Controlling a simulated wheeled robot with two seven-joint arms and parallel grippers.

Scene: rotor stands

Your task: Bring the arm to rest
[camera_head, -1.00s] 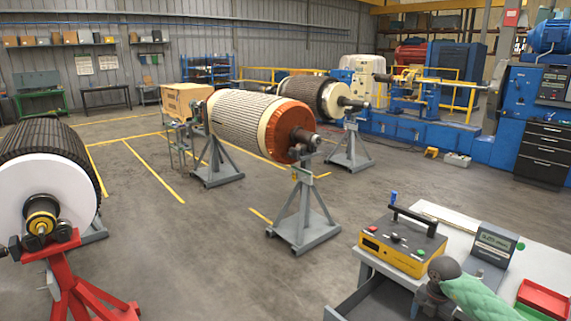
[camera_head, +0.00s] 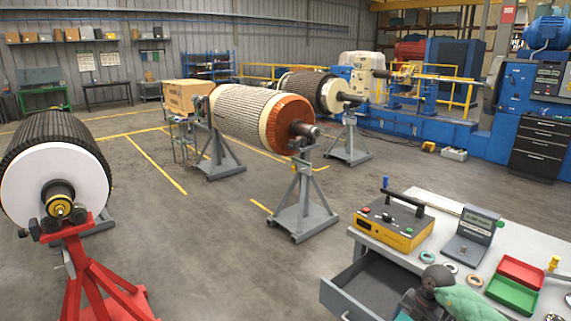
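Part of my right arm shows at the bottom right, with a dark grey rounded joint and a green-covered link. It overlaps the front edge of the grey workbench (camera_head: 400,252) and hides part of it. The arm runs out of the bottom of the picture, and no gripper fingers show on it. My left arm and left gripper are not in view.
The bench carries a yellow tester (camera_head: 396,229), a grey meter (camera_head: 473,237), a red tray (camera_head: 521,271) and a green tray (camera_head: 512,294). Its drawer (camera_head: 368,285) stands open. Rotors rest on stands, one on a red stand (camera_head: 92,280) at left.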

